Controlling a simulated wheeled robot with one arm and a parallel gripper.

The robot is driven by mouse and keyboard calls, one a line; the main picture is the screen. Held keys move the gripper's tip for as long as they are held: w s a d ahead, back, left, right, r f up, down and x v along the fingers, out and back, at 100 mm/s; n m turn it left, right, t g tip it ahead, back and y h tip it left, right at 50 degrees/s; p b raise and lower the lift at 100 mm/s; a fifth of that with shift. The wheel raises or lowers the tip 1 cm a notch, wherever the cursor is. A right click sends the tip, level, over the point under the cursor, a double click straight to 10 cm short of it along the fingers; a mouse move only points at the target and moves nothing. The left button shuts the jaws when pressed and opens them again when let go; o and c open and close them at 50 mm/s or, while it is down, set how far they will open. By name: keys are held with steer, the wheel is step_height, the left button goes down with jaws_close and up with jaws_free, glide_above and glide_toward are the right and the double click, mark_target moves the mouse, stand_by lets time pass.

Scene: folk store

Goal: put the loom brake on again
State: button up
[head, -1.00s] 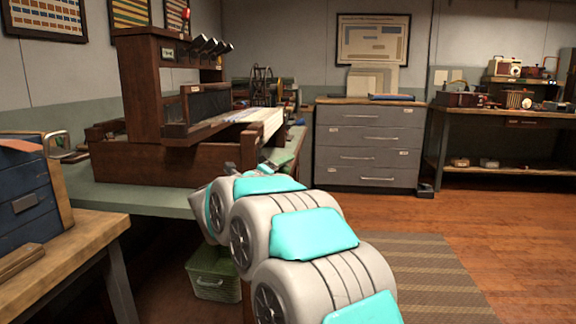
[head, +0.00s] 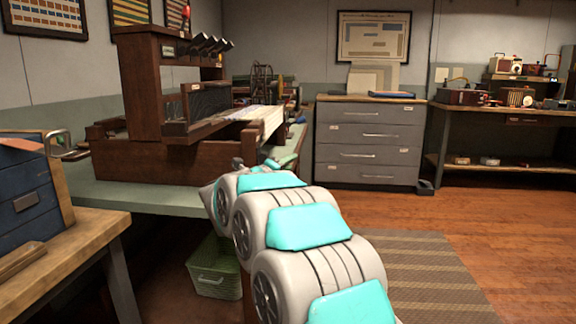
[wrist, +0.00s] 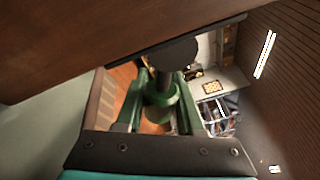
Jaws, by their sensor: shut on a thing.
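The wooden loom (head: 180,160) stands on a green-grey table at the left in the head view. My gripper (head: 268,165) is by the loom's right front corner, small and mostly hidden behind my arm. In the wrist view my gripper (wrist: 160,100) has its green fingers shut around a dark shaft with a round dark end, which looks like the brake lever (wrist: 168,54). Its round end lies close against the dark edge of the loom's brown wooden side (wrist: 90,35). Whether the brake is on or off cannot be told from these views.
A bench with a blue drawer box (head: 28,195) stands at the near left. A green bin (head: 214,268) is under the loom table (head: 150,197). A grey drawer cabinet (head: 368,145) stands behind.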

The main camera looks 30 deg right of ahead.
jaws_close()
steer(key=shift+f, duration=0.1)
stand_by(0.8)
